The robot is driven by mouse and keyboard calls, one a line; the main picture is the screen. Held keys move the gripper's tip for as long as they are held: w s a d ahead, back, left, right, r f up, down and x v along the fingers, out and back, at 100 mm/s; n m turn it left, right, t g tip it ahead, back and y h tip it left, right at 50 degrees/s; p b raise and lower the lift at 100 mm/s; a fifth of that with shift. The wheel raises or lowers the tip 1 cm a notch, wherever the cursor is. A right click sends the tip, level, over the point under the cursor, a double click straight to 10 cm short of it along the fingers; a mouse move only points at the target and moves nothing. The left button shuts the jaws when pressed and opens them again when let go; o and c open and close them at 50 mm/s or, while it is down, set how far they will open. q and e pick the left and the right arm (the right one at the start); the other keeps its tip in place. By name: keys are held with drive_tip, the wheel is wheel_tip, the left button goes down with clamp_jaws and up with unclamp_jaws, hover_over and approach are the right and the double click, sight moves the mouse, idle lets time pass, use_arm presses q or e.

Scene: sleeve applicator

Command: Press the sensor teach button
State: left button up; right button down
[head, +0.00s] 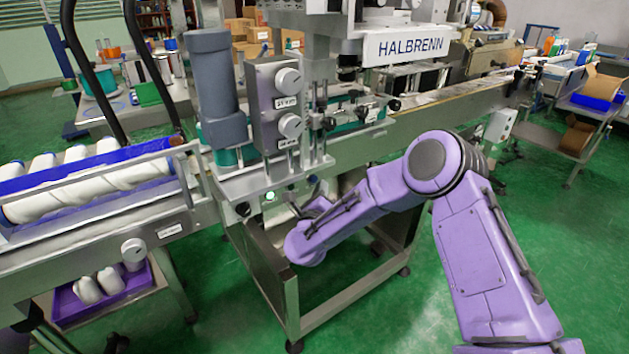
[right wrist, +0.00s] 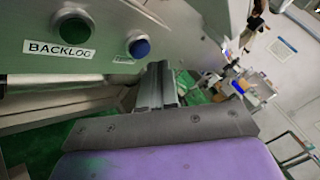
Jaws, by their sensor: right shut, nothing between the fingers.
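A blue round button (right wrist: 138,46) in a metal ring sits on the machine's front panel in the right wrist view. No teach label is readable beside it. Left of it is a dark green round button or lamp (right wrist: 71,36) above a label reading BACKLOG. My right gripper (right wrist: 158,80) is shut and empty, its fingertips just below the blue button; I cannot tell whether they touch the panel. In the head view my right gripper (head: 318,206) is in front of the machine's lower panel, below a lit green lamp (head: 270,196). My left gripper is not in view.
The grey control box (head: 275,105) with two knobs stands above the panel. A conveyor (head: 450,108) runs to the back right.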

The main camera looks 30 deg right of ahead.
idle(0.7)
drive_tip(key=shift+w+b, duration=0.3)
drive_tip(key=shift+w, duration=0.15)
drive_tip(key=shift+w+b, duration=0.3)
drive_tip(key=shift+w, duration=0.05)
idle(0.4)
idle(0.4)
drive_tip(key=shift+s+p, duration=0.3)
drive_tip(key=shift+s, duration=0.5)
drive_tip(key=shift+s+d+p, duration=0.2)
drive_tip(key=shift+s+p, duration=0.6)
drive_tip(key=shift+s, duration=1.7)
